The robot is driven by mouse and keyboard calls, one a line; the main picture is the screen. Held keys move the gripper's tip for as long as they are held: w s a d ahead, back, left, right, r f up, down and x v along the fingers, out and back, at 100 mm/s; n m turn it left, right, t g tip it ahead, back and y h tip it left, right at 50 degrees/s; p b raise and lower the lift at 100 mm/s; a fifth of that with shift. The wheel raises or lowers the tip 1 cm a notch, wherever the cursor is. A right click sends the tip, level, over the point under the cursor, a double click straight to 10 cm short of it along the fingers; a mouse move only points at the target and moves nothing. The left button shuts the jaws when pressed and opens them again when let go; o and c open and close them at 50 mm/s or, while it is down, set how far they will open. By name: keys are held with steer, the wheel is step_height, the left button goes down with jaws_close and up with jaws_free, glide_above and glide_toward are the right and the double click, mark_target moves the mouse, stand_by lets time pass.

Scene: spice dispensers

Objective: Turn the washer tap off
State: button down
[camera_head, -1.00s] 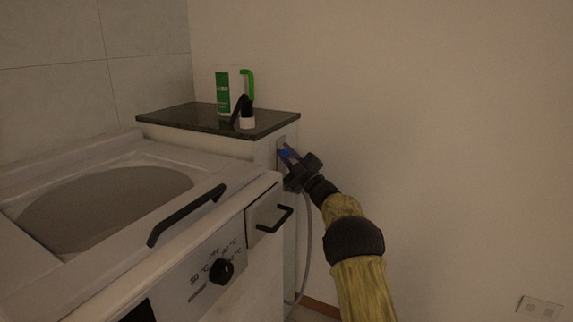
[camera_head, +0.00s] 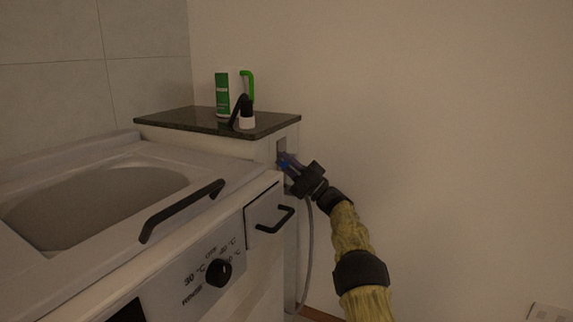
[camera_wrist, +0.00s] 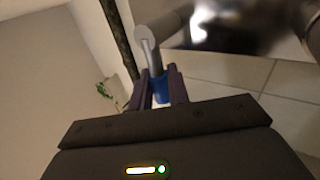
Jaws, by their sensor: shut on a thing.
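The washer tap shows a blue handle (camera_wrist: 160,88) on a grey pipe fitting (camera_wrist: 148,42) in the wrist view. My gripper (camera_wrist: 160,80) is shut on the blue handle, with one dark finger on each side of it. In the head view my gripper (camera_head: 286,163) reaches the side of the cabinet beside the washer, at a small recess. The blue handle also shows there as a small patch, mostly hidden by the fingers. A grey hose (camera_head: 309,250) hangs down below the tap.
The washer (camera_head: 185,235), with a dial and black handles, stands at the left. A dark countertop (camera_head: 180,119) above the tap holds a green-and-white bottle (camera_head: 222,95) and a black-and-white item (camera_head: 246,118).

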steer(key=shift+f, duration=0.35)
steer(key=c, duration=1.7)
jaws_free()
steer(key=shift+r, duration=0.1)
steer(key=p+v, duration=0.3)
steer(key=v, duration=1.4)
steer(key=shift+d, duration=0.1)
